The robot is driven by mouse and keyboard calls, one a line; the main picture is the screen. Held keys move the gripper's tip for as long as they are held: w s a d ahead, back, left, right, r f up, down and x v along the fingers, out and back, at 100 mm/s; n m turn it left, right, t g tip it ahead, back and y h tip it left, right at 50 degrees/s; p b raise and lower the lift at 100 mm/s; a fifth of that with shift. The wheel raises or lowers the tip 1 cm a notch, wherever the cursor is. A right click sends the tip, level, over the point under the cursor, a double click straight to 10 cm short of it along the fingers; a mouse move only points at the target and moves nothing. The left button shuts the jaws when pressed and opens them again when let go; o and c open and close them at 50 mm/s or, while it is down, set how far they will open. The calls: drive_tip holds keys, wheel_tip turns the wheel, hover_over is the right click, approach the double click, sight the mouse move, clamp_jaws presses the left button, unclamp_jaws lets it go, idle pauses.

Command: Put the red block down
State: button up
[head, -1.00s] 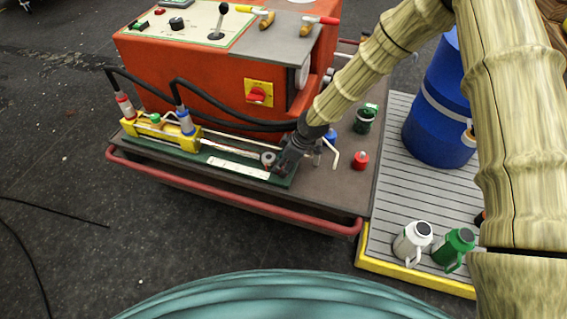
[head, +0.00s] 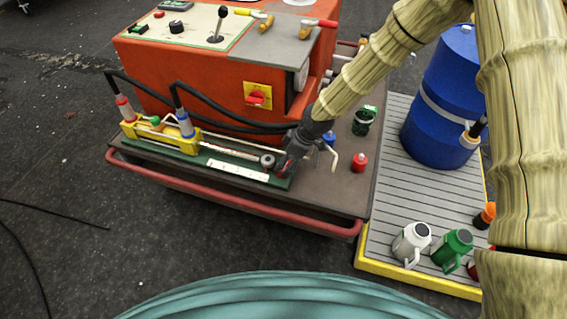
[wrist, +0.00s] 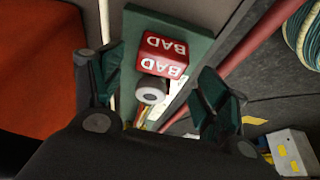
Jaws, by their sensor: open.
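The red block (wrist: 163,55), with white "BAD" lettering on its faces, rests at the end of the green board (wrist: 190,22) in the wrist view. In the head view a small red part of it (head: 282,171) shows beside my gripper (head: 290,160), at the right end of the green board. My gripper, also in the wrist view (wrist: 162,72), is open, with one finger on each side of the block and a gap to both. A small grey-white roller (wrist: 150,91) sits close to the block.
A white label plate (head: 238,170) and a yellow fixture (head: 160,139) lie along the green board. The orange machine (head: 220,85) stands behind. A red rail (head: 230,200) runs along the front edge. A red canister (head: 359,162) stands to the right on the cart top.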

drive_tip(key=p+v, duration=0.1)
drive_tip(key=v, duration=0.7)
drive_tip(key=shift+r, duration=0.15)
idle(1.1)
